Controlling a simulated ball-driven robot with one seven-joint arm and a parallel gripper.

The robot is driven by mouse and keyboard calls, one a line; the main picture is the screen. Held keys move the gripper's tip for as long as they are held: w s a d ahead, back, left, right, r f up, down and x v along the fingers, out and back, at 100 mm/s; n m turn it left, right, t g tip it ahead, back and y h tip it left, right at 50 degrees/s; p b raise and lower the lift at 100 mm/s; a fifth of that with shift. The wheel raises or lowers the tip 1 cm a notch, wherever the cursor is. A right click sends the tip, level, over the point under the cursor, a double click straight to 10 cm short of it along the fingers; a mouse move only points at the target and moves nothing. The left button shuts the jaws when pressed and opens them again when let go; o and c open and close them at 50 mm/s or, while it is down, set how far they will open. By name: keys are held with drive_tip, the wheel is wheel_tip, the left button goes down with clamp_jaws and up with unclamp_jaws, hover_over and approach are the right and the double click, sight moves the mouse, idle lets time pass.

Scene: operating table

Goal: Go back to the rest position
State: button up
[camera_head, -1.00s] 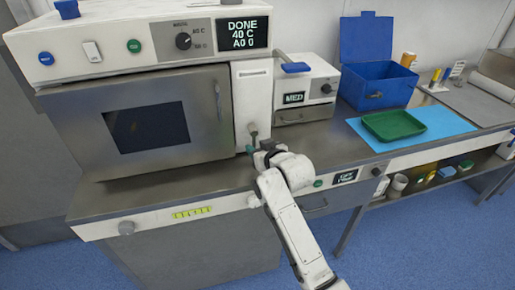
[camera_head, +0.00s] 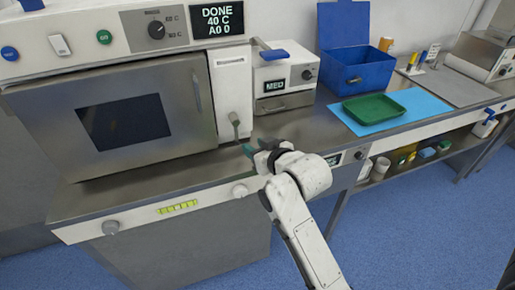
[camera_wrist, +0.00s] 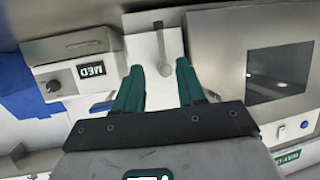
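My gripper (camera_head: 247,150) is in front of the counter, a little below and to the right of a grey lever (camera_head: 235,124) on the white panel beside the steel oven-like machine (camera_head: 120,115). In the wrist view my gripper (camera_wrist: 160,67) has its two green fingers spread with nothing held. The lever (camera_wrist: 164,66) shows in the gap between the fingertips; it appears to lie beyond them. The machine's door is shut and its display (camera_head: 217,21) reads DONE 40 C A0 0.
A small MED unit (camera_head: 285,75) stands right of the panel. Farther right are a blue box (camera_head: 355,76) with its lid raised and a green tray (camera_head: 374,108) on a light-blue mat (camera_head: 432,103). Blue floor (camera_head: 415,235) is open at the lower right.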

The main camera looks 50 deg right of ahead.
drive_tip(key=shift+s+a+r, duration=0.1)
drive_tip(key=shift+s, duration=0.2)
idle(0.4)
drive_tip(key=s+a+f+n+g+y, duration=0.1)
drive_tip(key=s+a+f+g+y, duration=0.15)
drive_tip(key=s+a+f, duration=0.35)
drive_tip(key=s+a+f+n+g+y, duration=0.1)
drive_tip(key=s+a+f+g+y, duration=0.1)
drive_tip(key=s+a+f+g, duration=0.45)
drive_tip(key=s+a+f+n+g, duration=0.2)
drive_tip(key=s+a+f, duration=0.2)
drive_tip(key=s+f, duration=0.3)
drive_tip(key=s, duration=0.3)
drive_tip(key=shift+g+y, duration=0.35)
drive_tip(key=shift+g, duration=0.05)
drive_tip(key=shift+f, duration=0.1)
